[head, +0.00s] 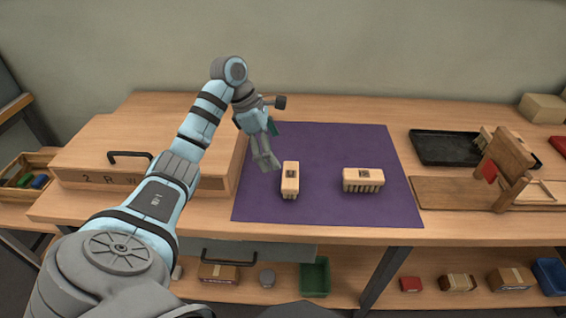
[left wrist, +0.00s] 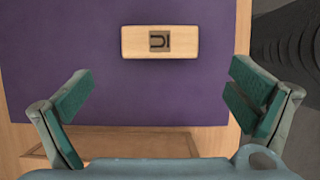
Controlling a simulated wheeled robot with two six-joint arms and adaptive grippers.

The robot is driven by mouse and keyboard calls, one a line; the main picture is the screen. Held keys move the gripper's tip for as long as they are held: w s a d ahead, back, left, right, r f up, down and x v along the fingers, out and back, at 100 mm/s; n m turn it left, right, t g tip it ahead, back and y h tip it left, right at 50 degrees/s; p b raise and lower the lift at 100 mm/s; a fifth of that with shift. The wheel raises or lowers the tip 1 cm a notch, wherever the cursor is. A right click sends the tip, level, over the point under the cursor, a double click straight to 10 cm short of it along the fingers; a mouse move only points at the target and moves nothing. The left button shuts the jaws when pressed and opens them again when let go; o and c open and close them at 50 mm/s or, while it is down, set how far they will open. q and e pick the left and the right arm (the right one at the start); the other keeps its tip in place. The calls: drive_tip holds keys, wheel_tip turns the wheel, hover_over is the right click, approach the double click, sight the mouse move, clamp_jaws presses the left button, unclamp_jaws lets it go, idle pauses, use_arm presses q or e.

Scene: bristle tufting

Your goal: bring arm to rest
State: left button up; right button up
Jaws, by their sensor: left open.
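My left arm reaches in from the left in the head view. Its gripper (head: 267,150) hangs above the left edge of the purple mat (head: 330,143), near a wooden brush block (head: 290,178). In the left wrist view, the green-padded fingers of the left gripper (left wrist: 160,108) are wide apart with nothing between them. The brush block (left wrist: 160,42) with a dark mark on top lies beyond the fingertips on the mat. A second brush block (head: 363,178) with bristles along its lower side lies on the mat to the right. My right gripper is not in view.
A wooden box with a dark handle (head: 130,155) stands left of the mat. A black tray (head: 440,147) and a wooden fixture (head: 508,160) stand at the right. Bins and boxes, including a green bin (head: 314,278), sit on the shelf below.

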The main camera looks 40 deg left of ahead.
use_arm(q)
drive_tip(key=shift+s+a+r, duration=0.2)
drive_tip(key=shift+r, duration=0.45)
